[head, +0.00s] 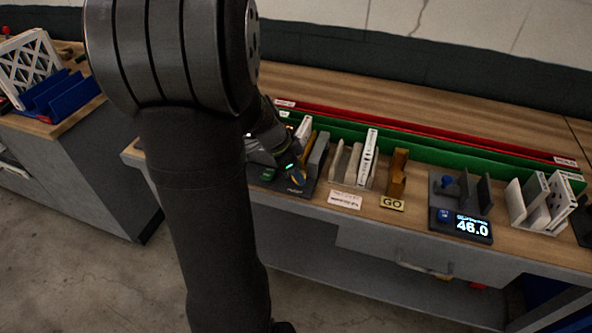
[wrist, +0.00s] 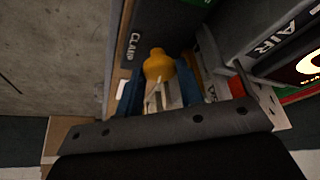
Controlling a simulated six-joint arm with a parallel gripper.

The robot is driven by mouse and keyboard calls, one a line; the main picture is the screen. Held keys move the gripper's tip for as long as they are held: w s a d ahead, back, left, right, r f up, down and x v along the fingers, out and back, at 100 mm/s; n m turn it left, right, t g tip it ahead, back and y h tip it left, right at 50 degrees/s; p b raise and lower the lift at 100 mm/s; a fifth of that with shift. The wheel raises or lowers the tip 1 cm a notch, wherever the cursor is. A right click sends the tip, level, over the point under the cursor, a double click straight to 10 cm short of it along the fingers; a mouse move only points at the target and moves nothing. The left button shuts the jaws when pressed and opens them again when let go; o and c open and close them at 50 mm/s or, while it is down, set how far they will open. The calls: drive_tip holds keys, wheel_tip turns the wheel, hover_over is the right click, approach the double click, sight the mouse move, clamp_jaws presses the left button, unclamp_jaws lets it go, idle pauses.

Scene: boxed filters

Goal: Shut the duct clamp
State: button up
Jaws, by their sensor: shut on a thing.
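The duct clamp (head: 311,172) stands on the bench in the head view, with a dark base and grey upright plates. My arm covers part of it. In the wrist view its dark plate (wrist: 150,22) carries the word CLAMP, and an orange rounded knob (wrist: 158,64) stands out beside it. My gripper (wrist: 160,90) has its two blue fingers on either side of the knob and is shut on it. In the head view my gripper (head: 290,172) is low at the clamp, mostly hidden by my arm. The clamp's jaw position cannot be made out.
Right of the clamp are a beige holder with a white filter (head: 368,157), an orange-brown stand marked GO (head: 398,172) and a gauge reading 46.0 (head: 473,228). A white rack (head: 540,203) stands at far right. Green and red rails (head: 440,150) run behind. Open floor lies in front.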

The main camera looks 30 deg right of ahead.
drive_tip(key=o, duration=1)
drive_tip(key=shift+c, duration=0.2)
